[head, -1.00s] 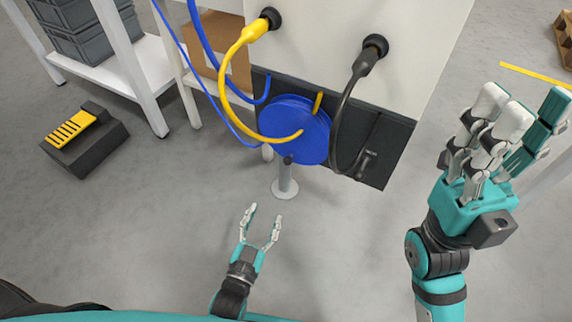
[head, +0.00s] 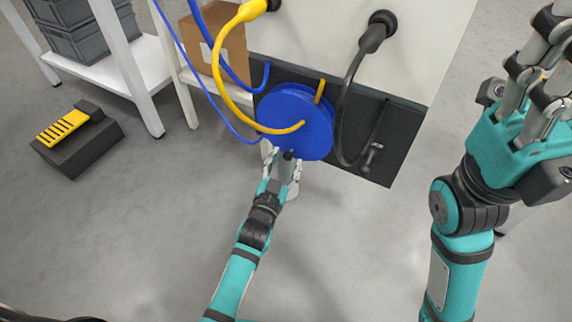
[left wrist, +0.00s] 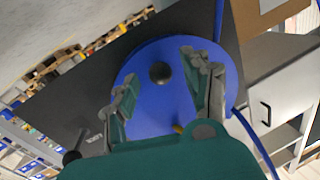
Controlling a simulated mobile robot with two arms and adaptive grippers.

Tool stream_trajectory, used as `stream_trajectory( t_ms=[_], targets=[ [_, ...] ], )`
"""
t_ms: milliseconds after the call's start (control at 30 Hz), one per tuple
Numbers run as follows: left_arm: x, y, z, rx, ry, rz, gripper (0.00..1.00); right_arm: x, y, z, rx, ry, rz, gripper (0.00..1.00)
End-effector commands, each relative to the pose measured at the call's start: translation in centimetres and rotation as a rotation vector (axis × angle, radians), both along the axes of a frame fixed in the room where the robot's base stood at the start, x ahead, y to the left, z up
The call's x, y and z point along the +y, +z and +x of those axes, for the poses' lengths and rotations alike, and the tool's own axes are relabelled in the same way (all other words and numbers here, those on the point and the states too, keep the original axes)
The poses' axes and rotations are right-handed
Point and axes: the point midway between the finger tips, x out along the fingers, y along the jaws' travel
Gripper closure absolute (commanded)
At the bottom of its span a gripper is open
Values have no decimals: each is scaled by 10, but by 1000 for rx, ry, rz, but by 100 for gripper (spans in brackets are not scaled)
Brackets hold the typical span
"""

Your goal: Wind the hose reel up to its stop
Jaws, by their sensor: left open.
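The hose reel (head: 300,110) is a blue round drum on the dark lower panel of a white cabinet. A black crank knob (head: 288,155) stands out near its lower edge, and it also shows in the left wrist view (left wrist: 160,72) in front of the blue disc. My left gripper (head: 282,160) is open just below the reel, with its fingers on either side of the knob in the head view. In the left wrist view the knob appears between and beyond the fingertips, apart from them. My right gripper (head: 520,85) is raised at the right, partly cut off by the frame.
A yellow hose (head: 222,75) loops across the reel's face. A black cable (head: 340,110) hangs at the right beside a small black handle (head: 370,157). A black block with a yellow-ribbed piece (head: 75,140) lies on the floor. White shelving (head: 135,75) stands left. The front floor is clear.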

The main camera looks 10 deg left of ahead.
Motion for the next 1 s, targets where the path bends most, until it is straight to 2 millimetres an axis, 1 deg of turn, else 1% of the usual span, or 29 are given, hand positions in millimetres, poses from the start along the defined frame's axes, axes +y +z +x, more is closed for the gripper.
stream_trajectory(
  t_ms=[33,133,367,400,767,1000],
  targets=[
    [-1,-1,4,-2,0,0,51,0,-1,-1,-6,-1,0,60],
    [-1,0,8,-1,0,0,51,0,1,-2,-12,0,-1,60],
    [-1,1,8,-1,0,0,51,0,2,-2,-13,-1,-1,60],
    [-1,1,8,-1,0,0,52,0,2,-2,-13,-1,-1,60],
    [-1,1,8,-1,0,0,99,1,2,-2,-13,0,-1,60],
    [-1,1,8,-1,0,0,100,1,2,-2,-13,0,-1,60]
  ],
)
